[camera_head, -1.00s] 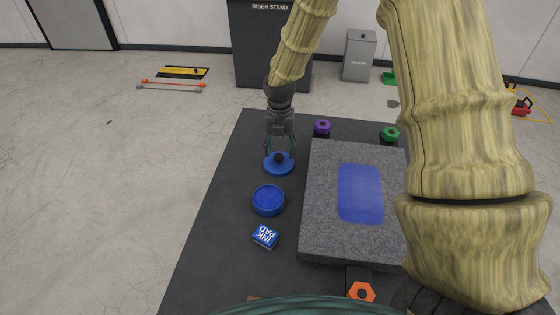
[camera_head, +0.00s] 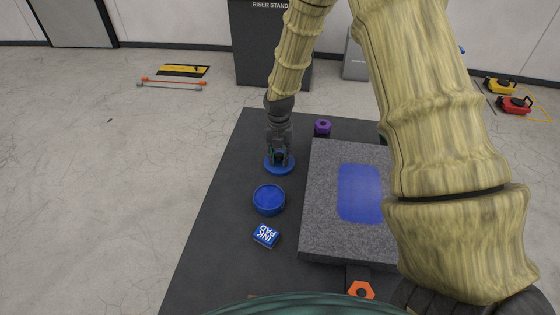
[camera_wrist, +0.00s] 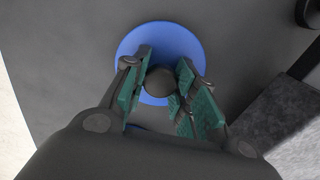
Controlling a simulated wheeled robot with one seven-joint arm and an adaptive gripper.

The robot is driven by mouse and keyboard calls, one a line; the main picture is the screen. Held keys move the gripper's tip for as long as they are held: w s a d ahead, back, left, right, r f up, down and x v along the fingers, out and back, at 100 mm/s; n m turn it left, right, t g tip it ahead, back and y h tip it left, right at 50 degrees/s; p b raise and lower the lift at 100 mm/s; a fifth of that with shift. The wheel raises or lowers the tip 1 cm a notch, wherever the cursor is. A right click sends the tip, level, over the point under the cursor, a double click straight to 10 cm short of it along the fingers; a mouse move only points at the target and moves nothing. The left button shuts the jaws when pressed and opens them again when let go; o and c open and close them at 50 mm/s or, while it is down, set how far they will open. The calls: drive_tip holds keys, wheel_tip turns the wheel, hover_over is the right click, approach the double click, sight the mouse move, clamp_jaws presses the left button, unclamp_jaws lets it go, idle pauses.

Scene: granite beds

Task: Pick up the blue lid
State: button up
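The blue lid (camera_head: 268,164) is a flat round disc with a dark round knob, lying on the dark mat left of the granite slab. It also shows in the wrist view (camera_wrist: 190,45). My gripper (camera_head: 279,156) is straight above it, pointing down. In the wrist view my gripper (camera_wrist: 162,78) has its green-padded fingers on both sides of the knob (camera_wrist: 160,80), apparently touching it. The lid looks flat on the mat. A round blue open container (camera_head: 268,199) stands nearer, apart from the lid.
A blue ink pad box (camera_head: 265,236) lies nearer than the container. The granite slab (camera_head: 325,240) with a blue patch (camera_head: 360,190) is to the right. A purple knob (camera_head: 322,127) stands behind the slab's corner, an orange one (camera_head: 361,290) in front. The mat's left strip is clear.

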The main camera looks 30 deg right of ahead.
drive_tip(key=shift+c, duration=1)
